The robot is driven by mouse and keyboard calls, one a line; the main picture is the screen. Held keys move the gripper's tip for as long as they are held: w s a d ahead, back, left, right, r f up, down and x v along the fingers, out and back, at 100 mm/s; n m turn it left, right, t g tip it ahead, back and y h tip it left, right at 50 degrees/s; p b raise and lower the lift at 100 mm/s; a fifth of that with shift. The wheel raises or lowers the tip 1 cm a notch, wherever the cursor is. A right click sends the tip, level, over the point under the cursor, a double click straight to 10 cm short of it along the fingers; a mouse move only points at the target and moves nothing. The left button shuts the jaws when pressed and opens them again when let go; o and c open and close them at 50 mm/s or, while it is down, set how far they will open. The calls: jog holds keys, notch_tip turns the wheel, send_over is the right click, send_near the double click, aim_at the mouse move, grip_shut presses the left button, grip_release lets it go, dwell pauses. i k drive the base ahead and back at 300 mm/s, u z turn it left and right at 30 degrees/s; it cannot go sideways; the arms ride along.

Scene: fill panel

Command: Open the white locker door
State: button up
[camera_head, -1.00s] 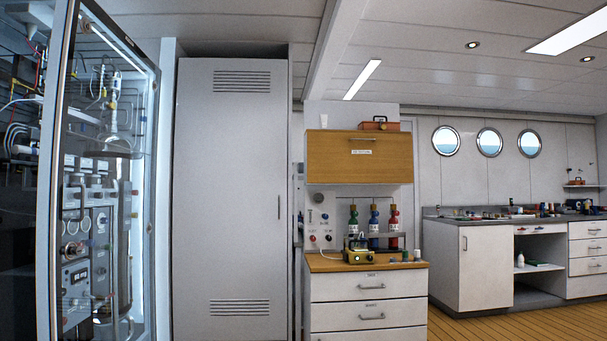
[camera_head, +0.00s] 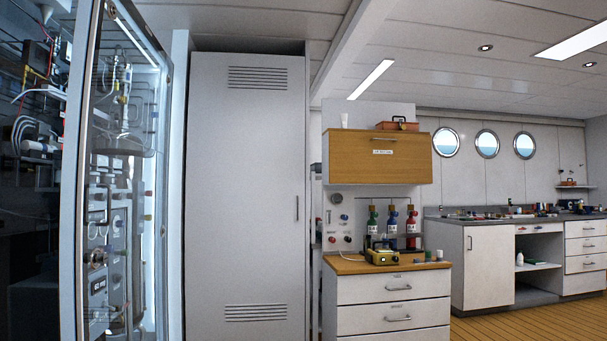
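The white locker door (camera_head: 246,180) stands left of centre, tall and shut, with louvred slots near its top and bottom. Its slim vertical handle (camera_head: 297,208) is near the door's right edge, about mid-height. My gripper is not in view, and none of my arm can be made out.
A glass-fronted cabinet (camera_head: 125,200) with lab equipment stands close on the left. Right of the locker is a white drawer unit (camera_head: 393,290) with a wooden top and gas bottles, under a wooden wall cabinet (camera_head: 376,157). A workbench (camera_head: 487,265) stands at the right. Wooden floor (camera_head: 540,318) shows there.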

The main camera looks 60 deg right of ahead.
aim_at(245, 206)
jog(key=z, duration=0.95)
jog(key=i, duration=1.4)
jog(key=z, duration=1.05)
jog(key=i, duration=1.15)
jog(key=z, duration=0.2)
